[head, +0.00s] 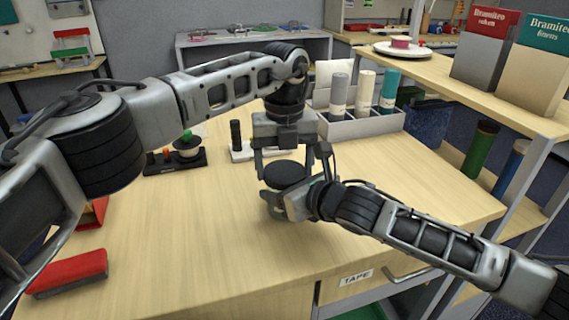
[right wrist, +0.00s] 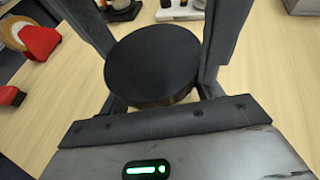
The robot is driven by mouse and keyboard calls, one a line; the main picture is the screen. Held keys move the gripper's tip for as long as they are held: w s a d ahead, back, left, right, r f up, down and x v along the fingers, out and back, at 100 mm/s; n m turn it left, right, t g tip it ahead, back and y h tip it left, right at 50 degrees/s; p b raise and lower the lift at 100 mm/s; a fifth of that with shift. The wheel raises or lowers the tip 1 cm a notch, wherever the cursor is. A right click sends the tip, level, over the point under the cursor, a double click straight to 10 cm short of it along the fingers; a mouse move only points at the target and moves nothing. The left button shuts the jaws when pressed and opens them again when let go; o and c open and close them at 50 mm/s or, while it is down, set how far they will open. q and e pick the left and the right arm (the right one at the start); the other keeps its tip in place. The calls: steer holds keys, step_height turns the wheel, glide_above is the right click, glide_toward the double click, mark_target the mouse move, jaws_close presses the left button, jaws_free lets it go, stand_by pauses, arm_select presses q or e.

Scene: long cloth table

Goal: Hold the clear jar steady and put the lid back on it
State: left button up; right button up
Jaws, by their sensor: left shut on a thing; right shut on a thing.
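The round black lid (head: 285,176) is level between the fingers of my left gripper (head: 285,166), which reaches down from above and is shut on it. The clear jar (head: 270,198) stands on the table directly under the lid, mostly hidden by the lid and my right gripper. My right gripper (head: 284,206) comes in low from the right and is shut on the jar. In the right wrist view the lid (right wrist: 153,62) fills the middle and hides the jar's mouth. I cannot tell whether lid and rim touch.
A grey box with upright rolls (head: 362,124) stands behind the grippers. A black stand (head: 175,162) and a white holder (head: 242,152) are at the back left. The wooden table's (head: 205,255) front middle is clear.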

arm_select(q)
steer(key=shift+m, duration=0.3)
steer(key=o, duration=1.1)
steer(key=shift+s+d, duration=0.1)
steer(key=shift+r, duration=2.25)
steer(key=shift+c, duration=0.5)
